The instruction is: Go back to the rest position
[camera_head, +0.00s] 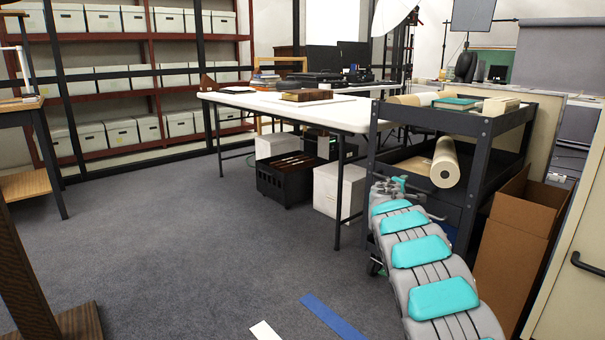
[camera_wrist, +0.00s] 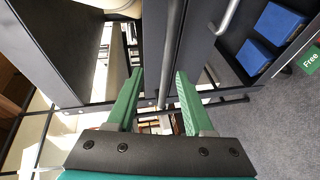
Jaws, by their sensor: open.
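My gripper (camera_wrist: 155,100) shows in the wrist view with its two green fingers apart and nothing between them. In the head view my arm reaches forward on the right, and its end is beside the dark grey cart (camera_head: 487,125). The fingers themselves are hard to make out there. In the wrist view the cart's dark panels and metal bars (camera_wrist: 172,50) are close in front of and around the fingers. I cannot tell whether they touch.
A white table (camera_head: 235,98) stands behind the cart, with a brown box (camera_head: 306,95) on it. An open cardboard box (camera_head: 515,225) is right of my arm. Blue boxes (camera_wrist: 279,22) show in the wrist view. Grey carpet (camera_head: 190,230) at left is mostly clear.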

